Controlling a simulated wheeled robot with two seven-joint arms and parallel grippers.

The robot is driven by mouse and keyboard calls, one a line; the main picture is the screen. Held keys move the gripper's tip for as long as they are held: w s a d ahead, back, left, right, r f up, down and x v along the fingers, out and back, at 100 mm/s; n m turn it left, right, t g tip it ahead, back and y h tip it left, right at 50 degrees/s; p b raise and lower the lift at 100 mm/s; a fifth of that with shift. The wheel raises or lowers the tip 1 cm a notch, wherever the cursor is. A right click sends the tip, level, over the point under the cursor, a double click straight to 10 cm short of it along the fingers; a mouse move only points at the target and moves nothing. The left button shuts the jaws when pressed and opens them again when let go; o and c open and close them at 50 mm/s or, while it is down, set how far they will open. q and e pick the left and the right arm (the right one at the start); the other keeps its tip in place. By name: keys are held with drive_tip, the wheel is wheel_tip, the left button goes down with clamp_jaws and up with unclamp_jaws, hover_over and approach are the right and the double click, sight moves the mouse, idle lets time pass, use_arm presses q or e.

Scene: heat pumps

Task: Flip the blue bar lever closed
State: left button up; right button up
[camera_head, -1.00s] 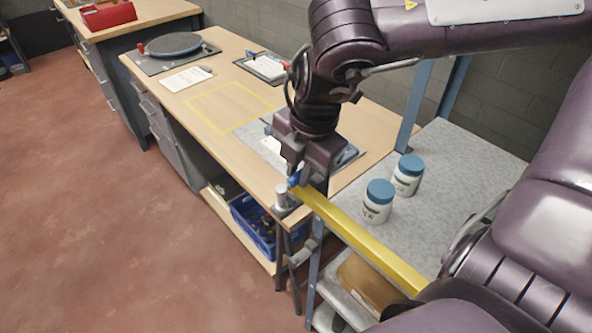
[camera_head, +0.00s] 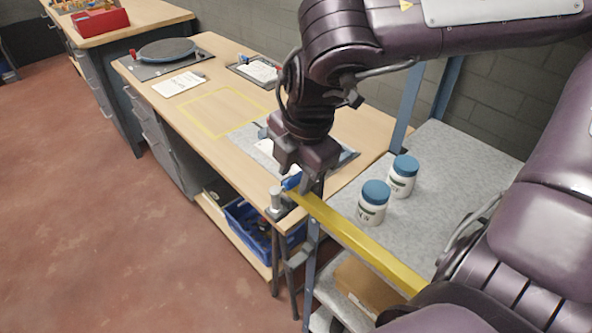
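A small blue part (camera_head: 291,183), which looks like the lever's blue bar, shows at the near corner of the wooden bench, at the upper left end of a long yellow bar (camera_head: 360,243). My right gripper (camera_head: 303,184) points down at this spot, with its fingers against or right beside the blue part. The gripper body and fingers hide part of it, so I cannot tell whether they are shut on it. A grey metal post (camera_head: 276,199) stands just left of the blue part. My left gripper is not in view.
Two white jars with blue lids (camera_head: 373,203) (camera_head: 403,177) stand on the grey shelf right of the yellow bar. A grey plate with a paper (camera_head: 262,147) lies behind the gripper on the bench (camera_head: 190,107). A blue crate (camera_head: 250,230) sits below.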

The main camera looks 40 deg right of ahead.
wheel_tip(320, 180, up, 8)
drive_tip(key=s, duration=0.1)
drive_tip(key=shift+s+f, duration=0.15)
drive_tip(key=shift+s, duration=0.15)
idle(0.3)
idle(0.3)
